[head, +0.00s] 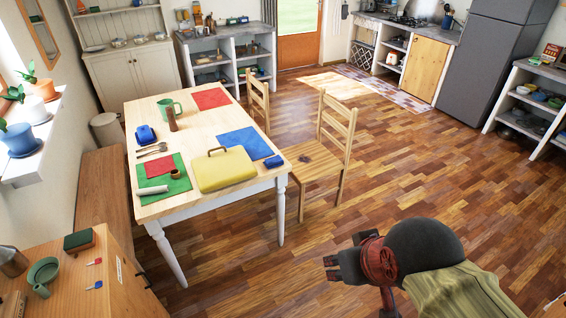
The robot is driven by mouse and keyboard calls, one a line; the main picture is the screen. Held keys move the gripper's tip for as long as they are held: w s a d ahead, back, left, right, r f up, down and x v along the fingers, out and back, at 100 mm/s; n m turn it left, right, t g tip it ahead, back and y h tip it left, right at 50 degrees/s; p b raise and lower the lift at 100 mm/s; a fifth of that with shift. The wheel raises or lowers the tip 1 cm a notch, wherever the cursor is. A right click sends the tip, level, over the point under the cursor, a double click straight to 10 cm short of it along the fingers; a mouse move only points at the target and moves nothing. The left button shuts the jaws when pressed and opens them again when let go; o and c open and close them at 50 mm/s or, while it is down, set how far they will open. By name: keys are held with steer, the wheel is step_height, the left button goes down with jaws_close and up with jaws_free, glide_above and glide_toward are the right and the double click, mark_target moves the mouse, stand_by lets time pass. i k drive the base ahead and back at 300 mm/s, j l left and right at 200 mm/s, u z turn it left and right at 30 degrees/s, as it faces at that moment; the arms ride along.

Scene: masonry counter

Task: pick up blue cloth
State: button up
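A flat blue square cloth (238,143) lies on the wooden dining table (212,121), toward its right side. A yellow case with a handle (223,168) lies just in front of it, and a small blue object (273,161) sits near the table edge to its lower right. My gripper (331,268) is at the lower right of the head view, over the floor, well apart from the table and the cloth. It points left. Its fingers are too small in view to tell whether they are open, and I see nothing held.
A wooden cabinet (85,275) is front left. Open floor lies right of the table.

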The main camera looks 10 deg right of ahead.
mark_target(277, 161)
steer(key=i, duration=1.05)
steer(key=i+j, duration=0.1)
steer(key=i, duration=0.95)
steer(key=l+z, duration=0.05)
